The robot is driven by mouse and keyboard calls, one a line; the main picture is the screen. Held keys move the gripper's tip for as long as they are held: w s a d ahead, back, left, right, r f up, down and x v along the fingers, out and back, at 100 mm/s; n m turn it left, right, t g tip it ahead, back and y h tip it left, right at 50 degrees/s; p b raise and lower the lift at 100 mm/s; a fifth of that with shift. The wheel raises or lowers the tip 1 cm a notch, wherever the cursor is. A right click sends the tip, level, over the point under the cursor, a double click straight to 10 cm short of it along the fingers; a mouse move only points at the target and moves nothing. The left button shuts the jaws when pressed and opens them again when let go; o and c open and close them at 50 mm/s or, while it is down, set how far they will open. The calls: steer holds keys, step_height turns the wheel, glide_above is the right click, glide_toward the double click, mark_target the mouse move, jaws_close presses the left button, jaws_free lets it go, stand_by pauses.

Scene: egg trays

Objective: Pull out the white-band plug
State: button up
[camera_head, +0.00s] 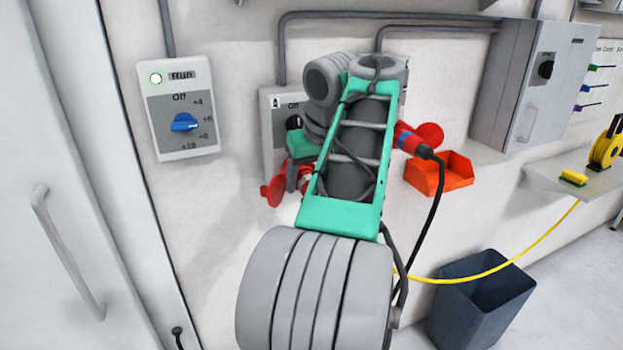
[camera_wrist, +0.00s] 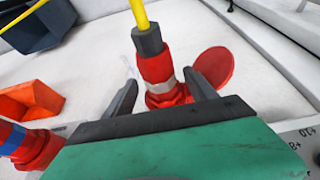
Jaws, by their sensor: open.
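The white-band plug (camera_wrist: 156,69) is red with a pale band and a grey end with a yellow cable, in the wrist view. It sits in a red wall socket (camera_wrist: 168,99) whose round red lid (camera_wrist: 214,66) stands open beside it. My gripper (camera_wrist: 127,92) is open, one dark finger on each side of the plug; whether they touch it I cannot tell. In the head view my arm hides the plug, and a red socket part (camera_head: 275,190) shows left of my gripper (camera_head: 297,178). A blue-band plug (camera_head: 408,140) with a black cable sits in the other socket.
An orange bin (camera_head: 440,184) hangs on the wall right of the blue-band plug. A dark waste bin (camera_head: 480,300) stands on the floor below. A control box with a blue knob (camera_head: 184,122) is at left, and a grey cabinet (camera_head: 528,85) at right.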

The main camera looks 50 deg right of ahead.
steer(key=shift+c, duration=0.5)
jaws_close()
stand_by(0.3)
steer(key=shift+s+a+p, duration=0.15)
steer(key=shift+s+a, duration=0.3)
steer(key=shift+s, duration=0.25)
steer(key=shift+s+a+p, duration=0.1)
steer(key=shift+s+a, duration=0.3)
steer(key=shift+s, duration=0.3)
steer(key=shift+s+a+p, duration=0.15)
steer(key=shift+s+a, duration=0.3)
steer(key=shift+s, duration=0.25)
steer(key=s+a, duration=0.1)
steer(key=s+a+p, duration=0.1)
steer(key=s, duration=0.1)
steer(key=s+a, duration=0.1)
steer(key=s, duration=0.1)
